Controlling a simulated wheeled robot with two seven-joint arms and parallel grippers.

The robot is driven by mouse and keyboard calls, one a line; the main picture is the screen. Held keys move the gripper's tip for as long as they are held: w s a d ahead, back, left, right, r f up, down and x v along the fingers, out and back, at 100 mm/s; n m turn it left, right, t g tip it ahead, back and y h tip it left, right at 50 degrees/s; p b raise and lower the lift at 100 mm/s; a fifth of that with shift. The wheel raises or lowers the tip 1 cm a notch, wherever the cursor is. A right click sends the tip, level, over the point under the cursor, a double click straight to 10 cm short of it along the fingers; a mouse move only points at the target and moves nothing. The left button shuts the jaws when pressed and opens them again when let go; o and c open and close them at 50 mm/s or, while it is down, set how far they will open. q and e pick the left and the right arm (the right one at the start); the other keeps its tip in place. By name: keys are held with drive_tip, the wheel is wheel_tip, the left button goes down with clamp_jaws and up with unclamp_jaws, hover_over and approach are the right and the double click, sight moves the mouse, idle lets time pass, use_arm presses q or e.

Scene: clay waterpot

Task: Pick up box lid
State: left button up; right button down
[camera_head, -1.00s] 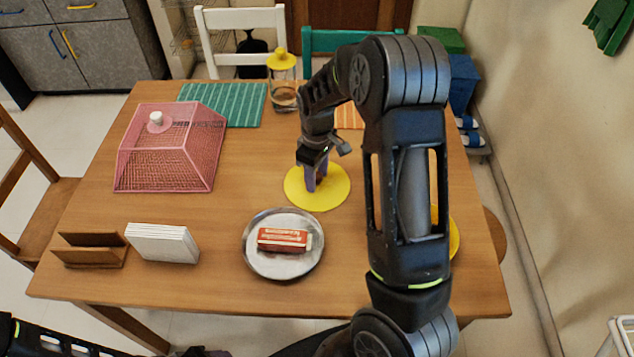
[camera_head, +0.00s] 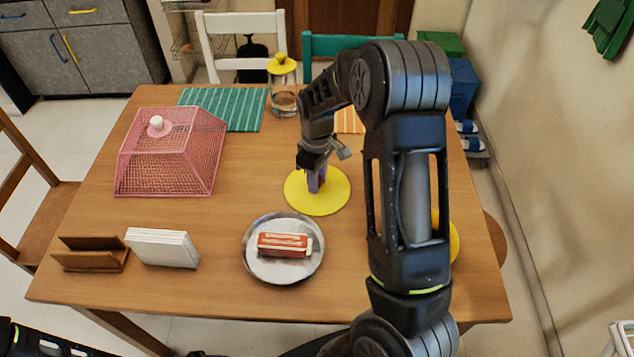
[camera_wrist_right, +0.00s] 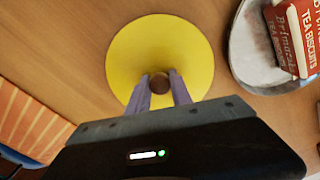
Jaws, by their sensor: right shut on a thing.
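The lid (camera_head: 330,202) is a flat round yellow disc over the table top, behind the metal plate in the head view. In the right wrist view the lid (camera_wrist_right: 190,50) shows a small brown knob (camera_wrist_right: 160,83) near its middle. My right gripper (camera_head: 316,185) points down at the disc, its purple fingers shut on the knob. In the wrist view the fingers (camera_wrist_right: 160,88) stand on either side of it. I cannot tell whether the disc is touching the table. My left gripper does not show; only part of that arm is at the bottom left.
A metal plate (camera_head: 262,272) with a red biscuit pack (camera_head: 283,244) is close in front. A pink mesh cover (camera_head: 170,160), white stack (camera_head: 162,247) and wooden holder (camera_head: 92,254) are left. A glass jar (camera_head: 284,102) stands behind. Another yellow thing (camera_head: 453,240) is partly hidden by my arm.

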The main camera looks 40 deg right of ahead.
wheel_tip(320, 180, up, 10)
drive_tip(key=shift+f+b, duration=0.15)
drive_tip(key=shift+b, duration=0.2)
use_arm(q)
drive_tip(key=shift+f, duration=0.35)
